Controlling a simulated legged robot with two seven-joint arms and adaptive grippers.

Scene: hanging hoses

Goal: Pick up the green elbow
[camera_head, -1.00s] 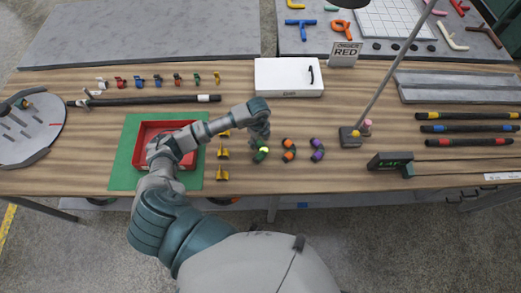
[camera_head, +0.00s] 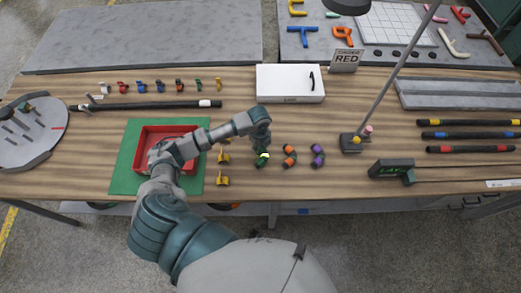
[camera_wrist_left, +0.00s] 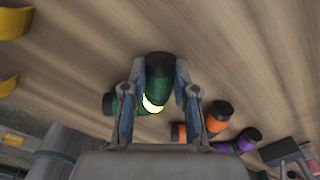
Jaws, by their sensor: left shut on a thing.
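The green elbow (camera_wrist_left: 153,88) is a dark green bent piece with black ends and a bright yellow-green band. In the left wrist view it sits between the two fingers of my left gripper (camera_wrist_left: 153,100), which is shut on it. In the head view the green elbow (camera_head: 262,159) shows just below the left gripper (camera_head: 262,146), at or very near the wooden table top. I cannot tell whether it is clear of the table. My right gripper is not in view.
Yellow pieces (camera_head: 223,158) lie to the left. A red tray (camera_head: 190,129) on a green mat (camera_head: 120,175) is under my left arm. A lamp base (camera_head: 352,142) stands further right.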

